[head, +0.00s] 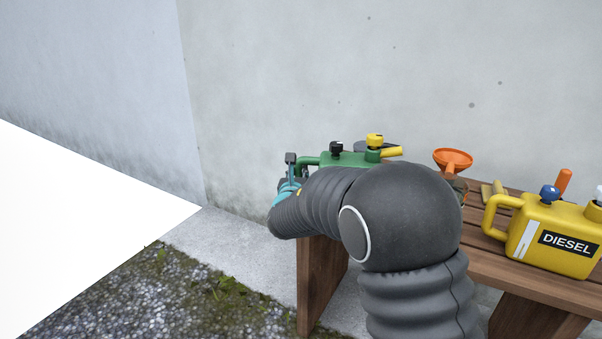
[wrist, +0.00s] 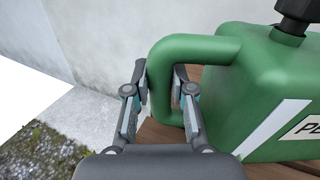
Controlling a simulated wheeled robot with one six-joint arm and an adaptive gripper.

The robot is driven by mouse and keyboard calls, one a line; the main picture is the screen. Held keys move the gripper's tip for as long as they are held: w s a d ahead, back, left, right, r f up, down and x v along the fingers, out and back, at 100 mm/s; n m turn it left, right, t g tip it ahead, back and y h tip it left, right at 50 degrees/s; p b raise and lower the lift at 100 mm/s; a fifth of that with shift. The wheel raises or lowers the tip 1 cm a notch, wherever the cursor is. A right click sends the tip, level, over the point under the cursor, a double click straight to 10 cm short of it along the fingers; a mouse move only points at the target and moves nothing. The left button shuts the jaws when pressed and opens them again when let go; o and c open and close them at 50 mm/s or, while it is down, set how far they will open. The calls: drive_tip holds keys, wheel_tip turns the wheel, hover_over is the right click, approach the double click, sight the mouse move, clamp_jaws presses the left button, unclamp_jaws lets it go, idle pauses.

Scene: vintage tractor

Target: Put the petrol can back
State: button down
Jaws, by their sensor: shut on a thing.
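The green petrol can (head: 345,159) is at the left end of the wooden bench in the head view, partly hidden behind my arm. It has a black cap, a yellow cap and a yellow spout. In the wrist view the can (wrist: 262,85) fills the right side, with part of a white label showing. My gripper (wrist: 163,88) has one finger on each side of the can's green handle and is shut on it. In the head view my gripper (head: 291,180) is at the can's left side, mostly hidden by my arm. Whether the can touches the bench is hard to tell.
A wooden bench (head: 480,255) stands against the grey wall. On it are a yellow diesel can (head: 555,238) at right and an orange funnel (head: 453,159) behind my arm. An orange-handled tool (head: 564,181) lies near the diesel can. Paving and mossy gravel lie left of the bench.

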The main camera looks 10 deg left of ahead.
drive_tip(key=c, duration=1)
unclamp_jaws()
drive_tip(key=shift+f, duration=0.1)
